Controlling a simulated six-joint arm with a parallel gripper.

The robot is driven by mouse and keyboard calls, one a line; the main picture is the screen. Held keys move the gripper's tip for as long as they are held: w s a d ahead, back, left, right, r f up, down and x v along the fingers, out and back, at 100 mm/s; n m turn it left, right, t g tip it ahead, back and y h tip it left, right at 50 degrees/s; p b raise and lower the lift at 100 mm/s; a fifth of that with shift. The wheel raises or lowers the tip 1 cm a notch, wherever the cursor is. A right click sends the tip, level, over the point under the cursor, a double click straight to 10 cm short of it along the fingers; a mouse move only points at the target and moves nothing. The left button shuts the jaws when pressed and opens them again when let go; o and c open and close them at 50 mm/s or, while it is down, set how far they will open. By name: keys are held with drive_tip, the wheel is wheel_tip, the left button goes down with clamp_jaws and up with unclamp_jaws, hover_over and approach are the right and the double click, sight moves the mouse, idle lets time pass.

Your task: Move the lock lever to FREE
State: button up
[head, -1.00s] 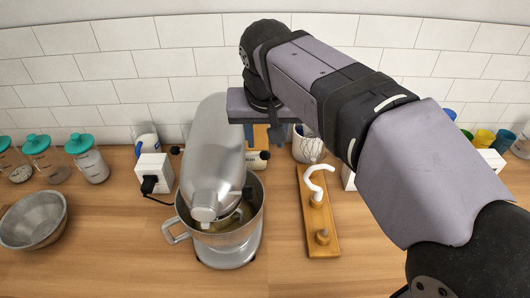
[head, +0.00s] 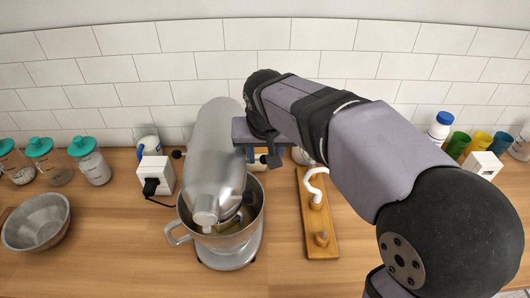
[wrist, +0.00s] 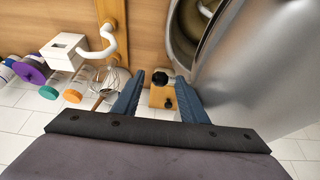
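The silver stand mixer (head: 215,150) stands on the counter with its bowl (head: 235,225) under the head. It fills the right of the wrist view (wrist: 255,70). My gripper (wrist: 158,80) is open, its two blue-grey fingers apart at the mixer's side. A black knob (wrist: 160,77), which looks like the lock lever's end, shows between the fingertips in the picture. I cannot tell whether a finger touches it. In the head view my gripper (head: 275,156) is just right of the mixer head and partly hides that side. No FREE marking is readable.
A wooden stand with a white hook (head: 316,190) is right of the mixer. An orange-tan block (wrist: 162,97) lies behind the knob. A white socket box (head: 155,174) and metal bowl (head: 36,222) are at left. Jars and cups line the wall. The front counter is clear.

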sight(265, 163)
clamp_jaws()
drive_tip(key=shift+w+p, duration=0.35)
drive_tip(key=shift+w, duration=0.9)
unclamp_jaws()
drive_tip(key=shift+w, duration=0.1)
drive_tip(key=shift+r, duration=0.15)
drive_tip(key=shift+b+v, duration=1)
drive_tip(key=shift+v, duration=2.55)
